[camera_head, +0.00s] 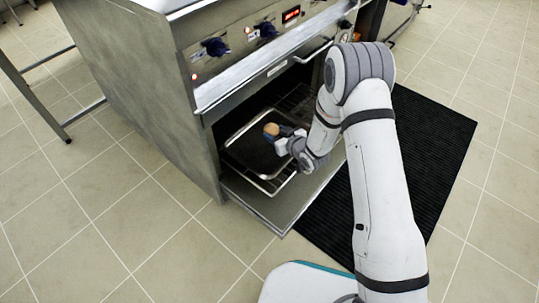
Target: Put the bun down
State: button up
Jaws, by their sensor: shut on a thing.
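The bun (271,129) is a small, round, tan-brown thing at the end of my gripper. My gripper (277,137) is shut on it, inside the open oven, over a dark tray (241,131) with a light metal rim. The tray lies at the front of the oven's wire rack. I cannot tell whether the bun touches the tray or hangs a little above it. My gripper's fingers are small and partly hidden at this distance.
The oven door (268,207) is folded down in front of the opening. The control panel (245,48) with dark knobs overhangs the opening. A black ribbed mat (440,135) lies on the tiled floor at right. Metal table legs (35,100) stand at left.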

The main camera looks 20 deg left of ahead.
aim_at(274, 156)
jog(key=f+b, duration=0.1)
jog(key=f, duration=0.2)
jog(key=f+b, duration=0.2)
jog(key=f, duration=0.1)
jog(key=f+b, duration=0.1)
jog(key=f, duration=0.3)
jog(key=shift+s+a+f+b, duration=0.1)
jog(key=shift+a+b, duration=0.2)
jog(key=shift+f, duration=0.1)
jog(key=o, duration=1)
jog(key=shift+c, duration=0.2)
